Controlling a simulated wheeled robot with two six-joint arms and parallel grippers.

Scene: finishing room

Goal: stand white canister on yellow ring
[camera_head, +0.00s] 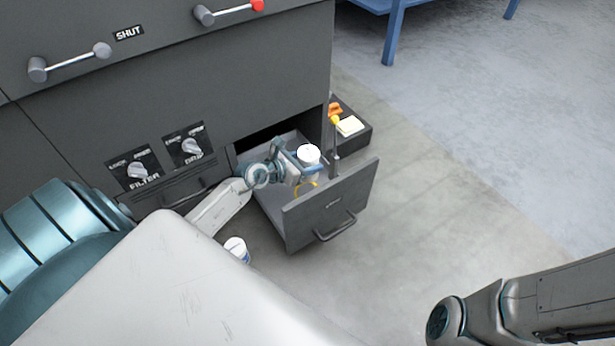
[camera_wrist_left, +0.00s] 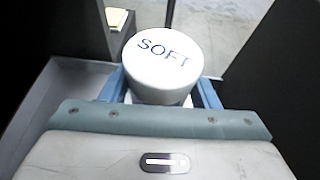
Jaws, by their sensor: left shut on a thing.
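The white canister (camera_head: 308,153) has a round white lid, which reads SOFT in the left wrist view (camera_wrist_left: 163,62). My left gripper (camera_head: 303,167) is shut on it and holds it upright, inside the outline of the open drawer. In the left wrist view, blue fingers clasp both sides of the canister below the lid. A bit of the yellow ring (camera_head: 308,184) shows in the drawer just below the gripper; the rest is hidden. I cannot tell whether the canister touches it. My right arm shows at lower right, but its gripper is out of view.
The grey drawer (camera_head: 333,215) stands pulled out from the dark cabinet (camera_head: 200,90). A second white and blue canister (camera_head: 236,248) is on the floor left of it. A dark tray (camera_head: 363,143) with small orange, yellow and cream things lies behind a thin post.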

